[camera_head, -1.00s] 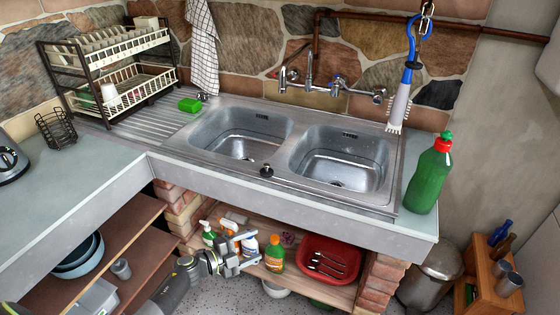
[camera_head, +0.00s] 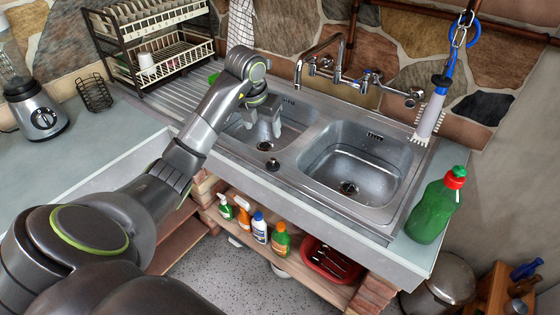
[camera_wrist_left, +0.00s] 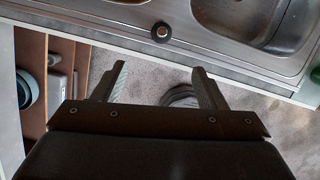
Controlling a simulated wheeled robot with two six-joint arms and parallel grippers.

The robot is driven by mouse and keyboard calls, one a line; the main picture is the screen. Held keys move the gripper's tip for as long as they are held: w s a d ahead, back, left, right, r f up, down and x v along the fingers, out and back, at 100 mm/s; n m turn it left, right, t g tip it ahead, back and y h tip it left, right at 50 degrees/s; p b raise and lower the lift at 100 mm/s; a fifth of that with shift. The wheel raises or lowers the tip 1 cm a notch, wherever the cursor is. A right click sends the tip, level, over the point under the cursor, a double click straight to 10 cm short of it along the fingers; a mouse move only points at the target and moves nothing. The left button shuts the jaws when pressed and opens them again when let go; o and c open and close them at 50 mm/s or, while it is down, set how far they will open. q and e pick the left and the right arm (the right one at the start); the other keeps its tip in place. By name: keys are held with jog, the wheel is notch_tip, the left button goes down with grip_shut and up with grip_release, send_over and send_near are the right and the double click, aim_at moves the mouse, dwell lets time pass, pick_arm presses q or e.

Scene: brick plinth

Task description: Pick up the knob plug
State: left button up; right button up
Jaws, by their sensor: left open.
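The knob plug (camera_head: 272,164) is a small dark disc with a pale metal knob. It sits on the steel sink's front rim between the two basins. In the left wrist view the plug (camera_wrist_left: 161,31) lies beyond the fingertips, roughly centred between them. My left gripper (camera_head: 263,126) is open and points down, appearing over the left basin in the head view, behind and above the plug. In the left wrist view my left gripper (camera_wrist_left: 158,70) has nothing between its fingers, and the plug is apart from it. My right gripper does not show.
The faucet (camera_head: 325,70) stands behind the basins. A hanging brush (camera_head: 432,110) and a green bottle (camera_head: 436,208) are at the right. A dish rack (camera_head: 160,50) stands at the back left. Bottles (camera_head: 259,227) and a red tub (camera_head: 330,258) sit on the shelf below.

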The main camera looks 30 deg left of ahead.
pick_arm(q)
jog(key=b, duration=0.8)
send_near(272, 160)
jog(key=x, duration=0.2)
jog(key=p+x, duration=0.1)
jog(key=x, duration=0.1)
jog(key=shift+a, duration=0.25)
jog(key=shift+w+f, duration=0.15)
jog(key=shift+f, duration=0.3)
jog(key=x, duration=0.1)
jog(key=p+x, duration=0.1)
jog(key=x, duration=0.1)
jog(key=p+x, duration=0.1)
jog(key=shift+w+d+f, duration=0.1)
jog(key=shift+d+f, duration=0.05)
jog(key=shift+d, duration=0.1)
jog(key=shift+w+f, duration=0.1)
jog(key=shift+f, duration=0.3)
jog(key=c, duration=1.1)
